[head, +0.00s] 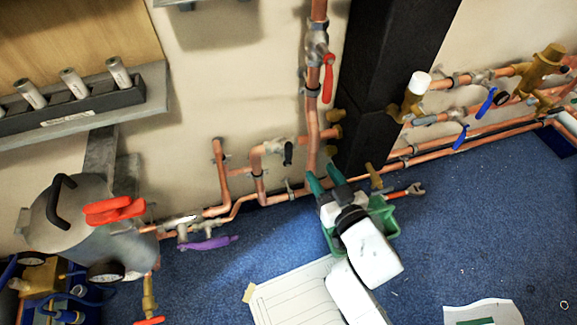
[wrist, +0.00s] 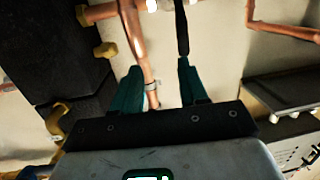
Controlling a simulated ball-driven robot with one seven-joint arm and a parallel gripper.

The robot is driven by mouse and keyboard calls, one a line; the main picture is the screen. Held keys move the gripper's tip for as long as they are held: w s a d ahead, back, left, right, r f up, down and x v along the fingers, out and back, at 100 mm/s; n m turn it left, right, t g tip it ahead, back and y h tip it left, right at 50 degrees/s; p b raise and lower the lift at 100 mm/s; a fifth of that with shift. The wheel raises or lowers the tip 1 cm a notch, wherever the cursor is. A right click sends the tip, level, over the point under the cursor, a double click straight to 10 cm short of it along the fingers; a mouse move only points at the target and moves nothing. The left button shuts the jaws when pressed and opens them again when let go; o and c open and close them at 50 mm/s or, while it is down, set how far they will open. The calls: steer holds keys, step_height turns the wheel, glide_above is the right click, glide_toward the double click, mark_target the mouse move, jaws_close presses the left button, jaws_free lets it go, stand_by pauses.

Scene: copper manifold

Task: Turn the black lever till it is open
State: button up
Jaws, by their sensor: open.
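The black lever (head: 288,153) sits on a small valve on the copper pipework at the wall, pointing down in the head view. In the wrist view the black lever (wrist: 182,30) is a thin dark bar whose end comes close to the tip of the right-hand finger. I cannot tell whether they touch. My gripper (head: 322,174) has green fingers and is below and right of the lever in the head view. In the wrist view my gripper (wrist: 156,75) is open, with a copper pipe showing between the fingers and nothing held.
A vertical copper pipe with a red lever (head: 327,80) rises above my gripper. A black column (head: 385,75) stands to the right. A green tray (head: 383,215) is on the blue floor by my arm. A purple lever (head: 208,243) is lower left.

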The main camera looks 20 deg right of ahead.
mark_target(290, 153)
steer(key=shift+n+t+y, duration=0.5)
steer(key=shift+t+y, duration=0.3)
steer(key=shift+y, duration=0.1)
steer(key=w+a+b, duration=0.1)
steer(key=w, duration=0.2)
steer(key=w+a+f+b, duration=0.1)
steer(key=w, duration=0.3)
steer(key=w+a+b, duration=0.1)
steer(key=w, duration=0.3)
steer(key=shift+w+a+f, duration=0.2)
steer(key=shift+a+f, duration=0.05)
steer(key=shift+f, duration=0.05)
steer(key=shift+c, duration=0.3)
jaws_close()
